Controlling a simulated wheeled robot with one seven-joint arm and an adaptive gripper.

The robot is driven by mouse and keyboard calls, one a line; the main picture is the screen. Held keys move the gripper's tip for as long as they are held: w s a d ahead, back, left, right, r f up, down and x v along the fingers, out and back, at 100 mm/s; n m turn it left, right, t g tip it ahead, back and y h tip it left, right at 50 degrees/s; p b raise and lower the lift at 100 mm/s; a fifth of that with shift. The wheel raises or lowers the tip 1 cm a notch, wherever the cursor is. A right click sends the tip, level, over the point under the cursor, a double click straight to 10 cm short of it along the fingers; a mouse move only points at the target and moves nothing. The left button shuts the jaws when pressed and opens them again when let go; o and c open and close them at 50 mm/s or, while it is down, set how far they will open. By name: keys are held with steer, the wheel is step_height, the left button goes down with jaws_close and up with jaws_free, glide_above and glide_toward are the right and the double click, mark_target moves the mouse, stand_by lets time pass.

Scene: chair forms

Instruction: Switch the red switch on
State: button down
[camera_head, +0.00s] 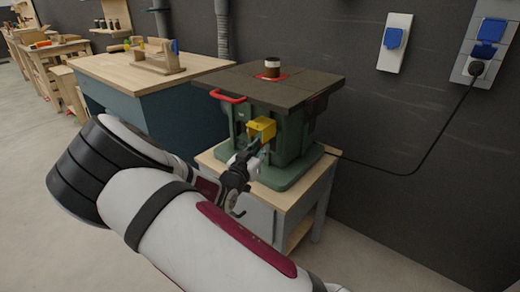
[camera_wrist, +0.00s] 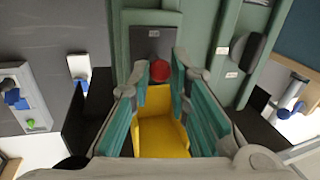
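The red switch (camera_wrist: 159,71) is a small round red knob on a dark grey plate (camera_wrist: 153,43) on the green machine body. A yellow cover (camera_wrist: 163,125) lies just below it in the wrist view; in the head view it juts from the machine's front (camera_head: 262,128). My gripper (camera_wrist: 158,78) is open, with teal-padded fingers on the left and right of the yellow cover and tips near the red switch. I cannot tell whether a finger touches either. In the head view my gripper (camera_head: 245,165) is at the machine's front, and the red switch is hidden.
The green machine (camera_head: 290,160) has a dark tabletop (camera_head: 270,88) and stands on a wooden stand (camera_head: 318,185). A red handle (camera_head: 228,97) sticks out at its front edge. A workbench (camera_head: 140,80) stands left; a cable (camera_head: 430,155) runs to wall sockets (camera_head: 485,50).

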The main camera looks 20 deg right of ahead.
steer(key=shift+r+g+y+p, duration=0.45)
steer(key=shift+g+y+p, duration=0.05)
steer(key=shift+p, duration=0.7)
steer(key=shift+f, duration=0.1)
steer(key=c, duration=1.5)
jaws_free()
steer(key=v, duration=1.2)
steer(key=shift+a, duration=0.1)
